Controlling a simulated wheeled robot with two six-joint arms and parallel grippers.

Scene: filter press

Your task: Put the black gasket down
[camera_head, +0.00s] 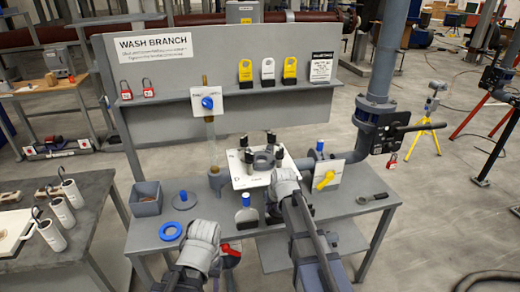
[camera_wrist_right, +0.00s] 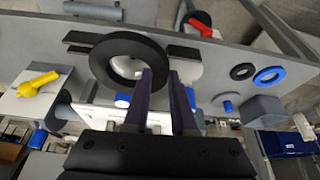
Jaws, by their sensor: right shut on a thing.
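In the right wrist view a thick black gasket (camera_wrist_right: 98,62) hangs at the fingertips of my right gripper (camera_wrist_right: 162,76). The gripper is shut on its rim, with one finger at the hole and the other outside. In the head view my right gripper (camera_head: 284,185) is over the grey bench, in front of the white plate (camera_head: 243,180); it hides the held gasket there. A dark grey ring (camera_head: 263,161) shows on that plate among black clamps. My left gripper (camera_head: 202,236) is over the bench's front left; its fingers are hidden.
A blue ring (camera_head: 171,231) lies front left on the bench, with a smaller black ring (camera_wrist_right: 242,71) beside it. A grey bin (camera_head: 146,198) and blue-knobbed disc (camera_head: 185,200) stand behind. A yellow-handled valve (camera_head: 325,177) is right of the plate.

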